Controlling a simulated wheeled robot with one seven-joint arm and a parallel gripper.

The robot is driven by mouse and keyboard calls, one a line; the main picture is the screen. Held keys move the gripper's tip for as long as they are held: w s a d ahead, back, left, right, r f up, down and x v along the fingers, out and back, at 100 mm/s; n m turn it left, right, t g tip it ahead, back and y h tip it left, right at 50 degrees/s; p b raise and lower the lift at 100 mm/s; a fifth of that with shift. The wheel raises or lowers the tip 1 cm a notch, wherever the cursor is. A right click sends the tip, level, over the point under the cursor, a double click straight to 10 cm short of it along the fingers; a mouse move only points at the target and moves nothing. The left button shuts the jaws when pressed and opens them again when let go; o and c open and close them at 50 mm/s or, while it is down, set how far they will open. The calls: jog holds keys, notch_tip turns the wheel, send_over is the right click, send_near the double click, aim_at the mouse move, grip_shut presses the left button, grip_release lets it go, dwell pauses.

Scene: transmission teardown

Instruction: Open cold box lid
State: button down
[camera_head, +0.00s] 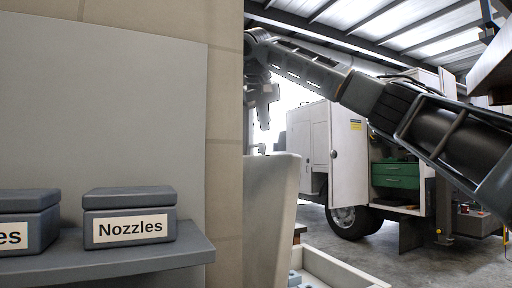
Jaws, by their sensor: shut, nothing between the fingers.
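A pale open-topped box (345,270) shows at the bottom centre, cut off by the picture's lower edge, with several blue-grey pieces (296,279) inside. A light upright panel (272,205) stands at its left; it looks like a raised lid, but I cannot tell whether these are the cold box and its lid. My gripper (261,125) hangs pointing down at the far end of my arm, above the panel in the picture. It is shut and empty. The wall edge is close beside it, and its fingertips are small and hard to make out.
A grey shelf (130,262) at the left carries a box labelled "Nozzles" (130,214) and another box (25,220), partly cut off. A tan wall (225,150) stands beside it. A white service truck (310,135) with green drawers (395,176) stands behind. Open floor (400,250) shows right of the pale box.

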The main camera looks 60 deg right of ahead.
jog(key=s+g, duration=0.1)
jog(key=s, duration=0.1)
send_near(279, 165)
jog(key=x, duration=0.5)
jog(key=shift+a+f, duration=0.1)
jog(key=shift+f, duration=0.1)
jog(key=shift+p, duration=0.3)
